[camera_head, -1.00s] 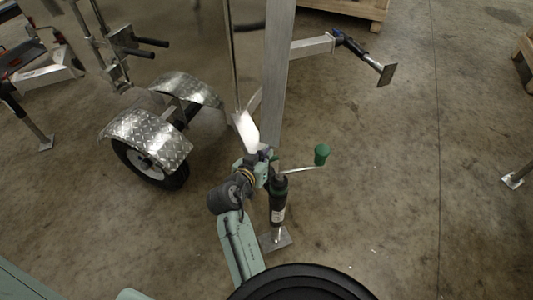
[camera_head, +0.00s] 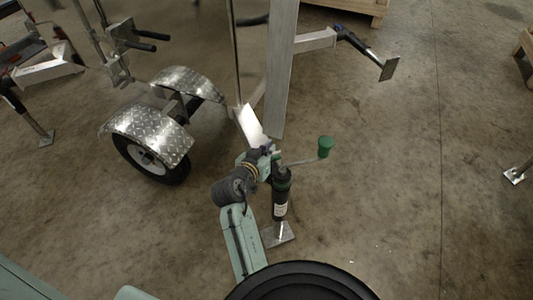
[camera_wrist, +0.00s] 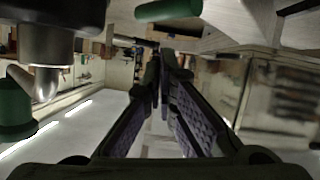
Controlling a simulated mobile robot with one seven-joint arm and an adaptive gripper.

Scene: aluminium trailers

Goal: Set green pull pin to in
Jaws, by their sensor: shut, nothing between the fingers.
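In the wrist view a green cylinder (camera_wrist: 168,10), which looks like the pull pin's grip, shows at the top edge, cut off by the frame. It lies just beyond the tips of my gripper (camera_wrist: 160,58), whose fingers are together with nothing between them. I cannot tell whether they touch the green cylinder or whether the pin is in or out. In the head view my gripper (camera_head: 272,150) is at the foot of the aluminium post, just above the black jack (camera_head: 281,193). My own wrist hides most of the pin's area there.
A crank with a green knob (camera_head: 325,146) sticks out right of the jack. The upright aluminium post (camera_head: 281,65) stands close behind my gripper. A wheel with a tread-plate fender (camera_head: 150,132) is to the left.

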